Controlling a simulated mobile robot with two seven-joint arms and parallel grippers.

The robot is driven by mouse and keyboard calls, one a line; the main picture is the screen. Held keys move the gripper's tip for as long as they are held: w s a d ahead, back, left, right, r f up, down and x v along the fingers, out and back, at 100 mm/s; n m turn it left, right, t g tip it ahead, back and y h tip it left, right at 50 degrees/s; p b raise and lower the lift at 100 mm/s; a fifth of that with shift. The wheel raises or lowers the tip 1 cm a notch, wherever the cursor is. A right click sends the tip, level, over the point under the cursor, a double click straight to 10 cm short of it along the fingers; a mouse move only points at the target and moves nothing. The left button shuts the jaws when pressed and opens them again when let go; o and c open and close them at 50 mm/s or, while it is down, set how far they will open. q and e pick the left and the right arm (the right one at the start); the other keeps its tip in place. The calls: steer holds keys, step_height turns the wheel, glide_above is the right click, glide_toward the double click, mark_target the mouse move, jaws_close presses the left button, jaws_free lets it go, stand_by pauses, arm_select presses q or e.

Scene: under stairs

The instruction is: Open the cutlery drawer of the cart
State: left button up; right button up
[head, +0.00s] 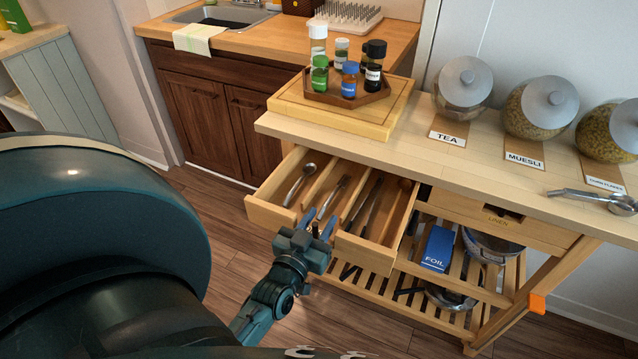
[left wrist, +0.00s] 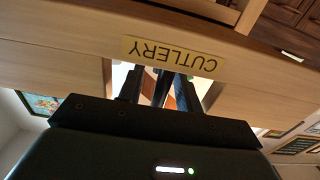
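The cutlery drawer (head: 268,217) of the wooden cart is pulled out, with its inside in view. It has several long compartments holding a spoon (head: 300,184), a fork (head: 331,196) and other long utensils. My left gripper (head: 319,226) is at the drawer's front panel, with its two fingers apart and reaching into the notch in the panel's top edge. The left wrist view shows the fingers (left wrist: 162,88) in this notch, beside the upside-down CUTLERY label (left wrist: 175,55). The exact finger contact is hidden. My right gripper is out of view.
The linen drawer (head: 519,228) to the right is shut. A foil box (head: 438,248) and pots stand on the shelves below. Jars and a board (head: 390,121) with a spice tray stand on the cart top. Floor (head: 230,265) is clear before the cart.

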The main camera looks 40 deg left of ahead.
arm_select(q)
steer(key=p+v, duration=0.4)
steer(key=v, duration=0.9)
steer(key=w+d+m+g+h, duration=0.3)
steer(key=w+d+g+h, duration=0.1)
steer(key=d+g+h, duration=0.15)
steer(key=s+d+r+m+g, duration=0.2)
steer(key=s+r+g, duration=0.2)
steer(key=s+g, duration=0.4)
steer(key=w+d+f+t+h, duration=0.2)
steer(key=w+d+f+t, duration=0.3)
steer(key=f, duration=0.4)
steer(key=shift+d+t, duration=0.15)
steer(key=shift+t, duration=0.5)
